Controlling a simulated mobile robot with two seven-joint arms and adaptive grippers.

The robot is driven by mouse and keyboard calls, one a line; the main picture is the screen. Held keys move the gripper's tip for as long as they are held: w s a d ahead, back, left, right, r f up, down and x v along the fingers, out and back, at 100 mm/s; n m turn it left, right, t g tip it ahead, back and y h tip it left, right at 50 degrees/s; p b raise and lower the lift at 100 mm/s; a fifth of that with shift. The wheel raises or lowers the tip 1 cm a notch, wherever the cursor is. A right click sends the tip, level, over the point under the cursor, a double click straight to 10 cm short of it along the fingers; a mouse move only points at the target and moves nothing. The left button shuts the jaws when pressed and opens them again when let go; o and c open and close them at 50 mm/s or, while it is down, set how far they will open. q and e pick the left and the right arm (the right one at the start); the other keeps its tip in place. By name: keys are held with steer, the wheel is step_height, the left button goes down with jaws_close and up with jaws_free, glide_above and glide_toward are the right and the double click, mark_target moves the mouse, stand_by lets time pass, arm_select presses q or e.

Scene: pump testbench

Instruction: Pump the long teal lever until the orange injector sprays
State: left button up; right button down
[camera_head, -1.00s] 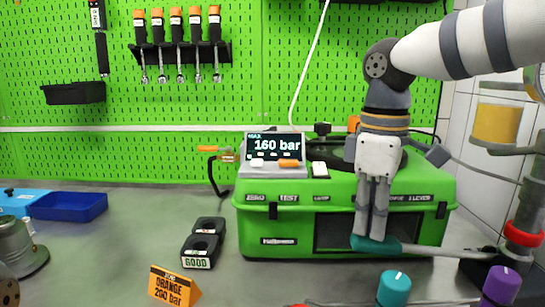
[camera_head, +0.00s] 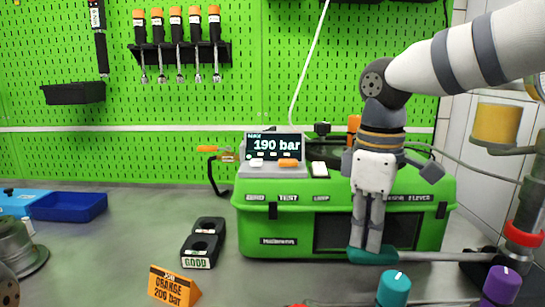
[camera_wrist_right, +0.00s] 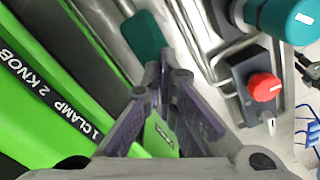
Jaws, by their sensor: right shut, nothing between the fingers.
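The long lever has a teal grip (camera_head: 372,257) and a metal rod running right to the pump stand. My right gripper (camera_head: 367,246) points down with its fingers shut and empty, its tips at the top of the teal grip. In the right wrist view the teal grip (camera_wrist_right: 143,36) lies just beyond the fingertips (camera_wrist_right: 160,72). The display (camera_head: 274,146) reads 190 bar. An orange card (camera_head: 173,286) reads "ORANGE 200 bar". I cannot make out the orange injector or any spray.
The green tester case (camera_head: 262,222) stands right behind the lever. A teal knob (camera_head: 393,288) and a purple knob (camera_head: 501,284) are in front. A black holder marked GOOD (camera_head: 200,250) and a blue tray (camera_head: 70,207) sit left; bench between them is clear.

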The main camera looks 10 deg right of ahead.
steer(key=shift+s+d+r, duration=0.1)
steer(key=shift+d+r, duration=0.05)
steer(key=shift+r, duration=1.3)
steer(key=shift+d+r, duration=0.15)
steer(key=shift+r, duration=1.25)
steer(key=shift+a+f, duration=0.15)
steer(key=shift+f, duration=1.3)
steer(key=shift+r, duration=1.5)
